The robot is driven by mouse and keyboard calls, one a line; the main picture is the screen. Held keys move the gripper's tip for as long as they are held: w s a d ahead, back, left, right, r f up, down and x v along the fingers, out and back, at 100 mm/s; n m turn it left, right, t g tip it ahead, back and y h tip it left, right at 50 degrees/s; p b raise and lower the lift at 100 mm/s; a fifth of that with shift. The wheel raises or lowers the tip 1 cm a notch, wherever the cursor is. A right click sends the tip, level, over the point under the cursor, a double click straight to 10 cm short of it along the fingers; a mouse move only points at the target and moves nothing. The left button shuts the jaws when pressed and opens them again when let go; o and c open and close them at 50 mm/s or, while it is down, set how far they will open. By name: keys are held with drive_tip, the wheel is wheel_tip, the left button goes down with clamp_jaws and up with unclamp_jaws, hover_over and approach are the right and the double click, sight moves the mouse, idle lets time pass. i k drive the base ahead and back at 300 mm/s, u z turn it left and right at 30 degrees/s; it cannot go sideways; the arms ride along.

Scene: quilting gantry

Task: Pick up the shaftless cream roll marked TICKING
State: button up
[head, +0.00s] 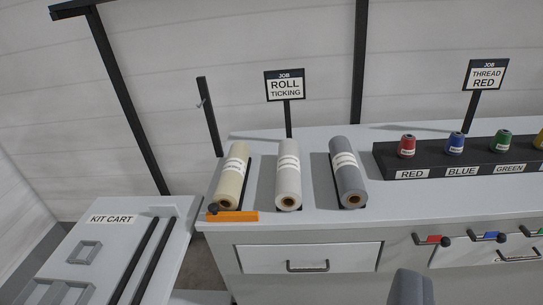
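Three short fabric rolls lie side by side on the grey bench, ends facing me. The leftmost roll is cream (232,179), the middle one off-white (288,185), the right one blue-grey (350,178). Each has a printed white band, too small to read. Each near end shows a brown core with a dark hole, and no shaft sticks out. An orange bar (236,217) with a dark knob lies across the bench edge before the cream roll. A grey rounded part, apparently of my gripper (410,289), shows at the bottom edge, well apart from the rolls; its fingers cannot be made out.
A JOB sign reading ROLL TICKING (285,86) stands behind the rolls. Thread cones (407,146) stand on a dark labelled rack (385,158) at right. The kit cart (82,250), with two dark rods, is at left. Drawer handles (307,267) project from the bench front.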

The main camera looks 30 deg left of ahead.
sight(227, 195)
drive_tip(key=u, duration=0.1)
drive_tip(key=i, duration=1.3)
drive_tip(key=u, duration=0.85)
drive_tip(key=i, duration=0.55)
drive_tip(key=u, duration=0.35)
drive_tip(key=k, duration=0.9)
drive_tip(key=u, duration=0.15)
drive_tip(key=i, duration=0.9)
drive_tip(key=z, duration=0.1)
